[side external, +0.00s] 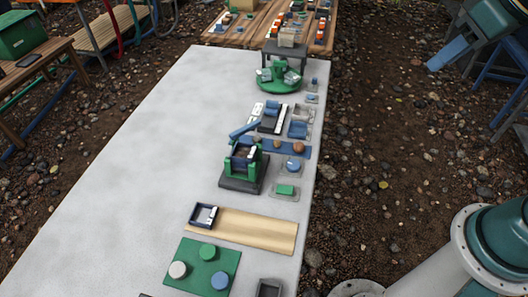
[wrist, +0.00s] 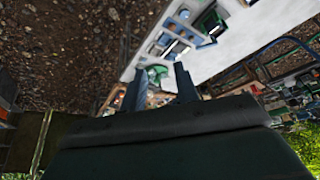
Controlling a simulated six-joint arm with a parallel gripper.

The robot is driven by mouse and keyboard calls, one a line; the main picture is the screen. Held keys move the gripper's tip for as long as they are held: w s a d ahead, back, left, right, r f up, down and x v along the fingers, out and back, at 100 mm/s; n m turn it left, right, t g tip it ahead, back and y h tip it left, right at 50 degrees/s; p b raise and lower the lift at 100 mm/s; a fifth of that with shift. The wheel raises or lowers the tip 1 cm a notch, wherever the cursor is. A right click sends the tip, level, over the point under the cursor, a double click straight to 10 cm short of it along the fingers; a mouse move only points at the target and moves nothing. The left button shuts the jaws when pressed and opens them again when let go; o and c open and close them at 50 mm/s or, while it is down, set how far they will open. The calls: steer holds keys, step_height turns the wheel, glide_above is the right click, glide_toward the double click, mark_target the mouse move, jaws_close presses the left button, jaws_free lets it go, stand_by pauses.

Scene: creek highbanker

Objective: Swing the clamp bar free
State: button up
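A green clamp frame (side external: 259,162) stands on a dark base on the long grey table. A blue bar (side external: 245,129), which looks like the clamp bar, slants above the frame, its left end lower. A dark box-like part with a pale face (side external: 243,152) sits inside the frame. I cannot tell whether the bar touches it.
A tan board (side external: 255,230) with a small dark frame (side external: 203,215) and a green plate (side external: 208,268) with round pegs lie nearer. A green turntable (side external: 279,84) stands farther back. Small blocks and trays line the right edge. The table's left half (side external: 130,160) is clear.

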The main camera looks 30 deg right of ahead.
steer(key=w+a+f, duration=0.2)
steer(key=w+a, duration=0.1)
steer(key=w, duration=0.4)
steer(key=w+a+f+g, duration=0.1)
steer(key=w+a, duration=0.3)
steer(key=w, duration=0.3)
steer(key=w+a+f, duration=0.2)
steer(key=w+a, duration=0.1)
steer(key=w, duration=0.4)
steer(key=w+a+f, duration=0.5)
steer(key=a+f, duration=0.2)
steer(key=f, duration=0.2)
steer(key=w+a+f+n+g, duration=0.1)
steer(key=w+a+f, duration=0.5)
steer(key=f, duration=0.3)
steer(key=shift+w+a, duration=0.25)
steer(key=shift+a, duration=0.4)
steer(key=shift+f, duration=0.1)
